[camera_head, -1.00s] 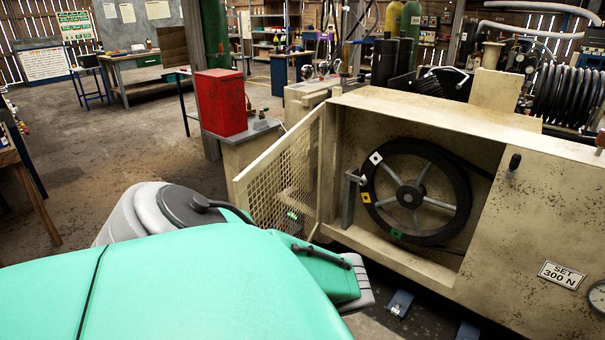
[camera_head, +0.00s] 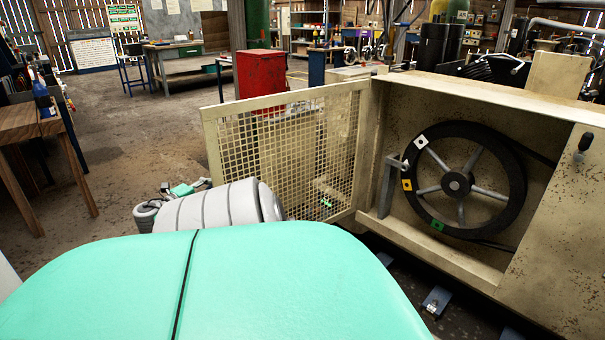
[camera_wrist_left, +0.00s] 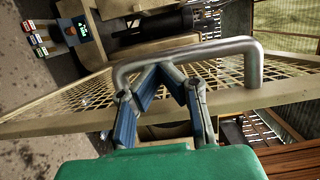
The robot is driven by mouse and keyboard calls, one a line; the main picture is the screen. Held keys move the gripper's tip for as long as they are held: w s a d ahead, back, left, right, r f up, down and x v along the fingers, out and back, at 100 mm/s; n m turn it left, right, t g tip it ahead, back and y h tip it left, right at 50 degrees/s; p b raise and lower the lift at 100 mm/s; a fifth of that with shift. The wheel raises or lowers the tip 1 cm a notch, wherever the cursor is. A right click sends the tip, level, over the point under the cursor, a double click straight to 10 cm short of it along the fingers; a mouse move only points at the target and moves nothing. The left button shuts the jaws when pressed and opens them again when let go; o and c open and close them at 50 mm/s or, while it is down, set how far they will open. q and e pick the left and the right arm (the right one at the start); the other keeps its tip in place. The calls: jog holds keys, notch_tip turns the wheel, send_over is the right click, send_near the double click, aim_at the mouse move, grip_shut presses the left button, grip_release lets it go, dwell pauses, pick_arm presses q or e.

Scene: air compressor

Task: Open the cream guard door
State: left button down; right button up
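The cream guard door (camera_head: 285,150) is a mesh panel in a cream frame. In the head view it stands swung out to the left from the housing opening, hinged at its right side. My left gripper (camera_head: 185,188) is partly hidden behind its grey wrist, in front of the door's lower left. In the left wrist view the grey bar handle (camera_wrist_left: 190,50) crosses the mesh door (camera_wrist_left: 75,110). My left gripper's blue-padded fingers (camera_wrist_left: 168,72) lean together at the handle's loop. I cannot tell whether they touch the bar or each other. My right gripper is not in view.
The cream housing (camera_head: 550,240) shows a black spoked wheel (camera_head: 457,183) inside its opening. A red cabinet (camera_head: 262,72) stands behind the door. A wooden table (camera_head: 30,125) is at the far left. Open floor (camera_head: 120,130) lies left of the door.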

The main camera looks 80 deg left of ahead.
pick_arm(q)
jog(key=shift+s+a, duration=0.15)
jog(key=shift+a, duration=0.3)
